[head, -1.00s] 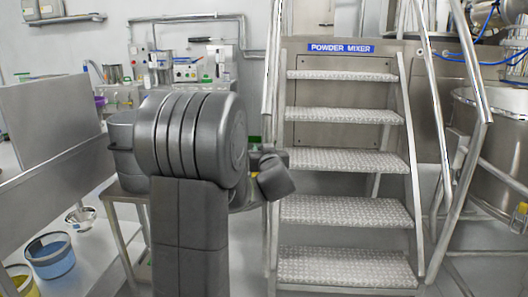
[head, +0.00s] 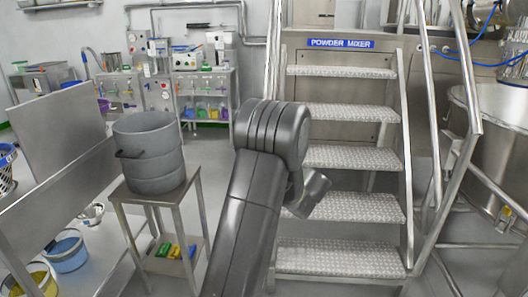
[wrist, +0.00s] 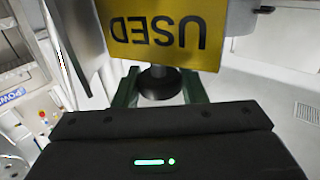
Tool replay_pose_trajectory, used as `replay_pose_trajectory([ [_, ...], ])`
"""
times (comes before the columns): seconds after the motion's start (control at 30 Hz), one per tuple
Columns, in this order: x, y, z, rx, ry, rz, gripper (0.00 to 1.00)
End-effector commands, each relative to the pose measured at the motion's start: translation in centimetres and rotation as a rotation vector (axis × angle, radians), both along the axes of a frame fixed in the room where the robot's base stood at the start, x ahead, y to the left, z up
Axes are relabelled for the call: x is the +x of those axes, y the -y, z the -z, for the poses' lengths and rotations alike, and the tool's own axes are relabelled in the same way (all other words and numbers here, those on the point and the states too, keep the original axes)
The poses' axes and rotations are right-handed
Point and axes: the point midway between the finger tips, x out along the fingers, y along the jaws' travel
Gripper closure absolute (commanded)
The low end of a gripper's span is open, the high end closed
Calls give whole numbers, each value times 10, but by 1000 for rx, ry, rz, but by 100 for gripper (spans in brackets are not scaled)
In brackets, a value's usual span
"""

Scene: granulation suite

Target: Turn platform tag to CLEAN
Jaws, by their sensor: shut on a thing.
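The platform tag (wrist: 165,28) is a yellow plate in the wrist view. It reads USED in black, upside down in that view. A round black knob (wrist: 160,85) sits just below its edge, between the two green fingers of my gripper (wrist: 159,92). My gripper is shut on this knob. The fingertips are partly hidden by the tag and knob. In the head view the tag and my gripper's fingers are hidden; my arm stands in front of the left side of the platform stairs.
The stairs (head: 342,207) marked POWDER MIXER have metal handrails (head: 470,75) on both sides. A steel pot (head: 149,152) stands on a small table (head: 179,192) to the left. A large steel vessel (head: 503,135) stands at right. Some floor between table and stairs is clear.

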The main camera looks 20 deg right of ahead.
Motion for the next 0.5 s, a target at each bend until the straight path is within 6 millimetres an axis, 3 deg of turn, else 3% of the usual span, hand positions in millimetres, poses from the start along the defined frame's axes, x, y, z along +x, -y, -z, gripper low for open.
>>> replay_pose_trajectory([
  [0.5, 0, 0, -1, -2, 3, -55, 85],
])
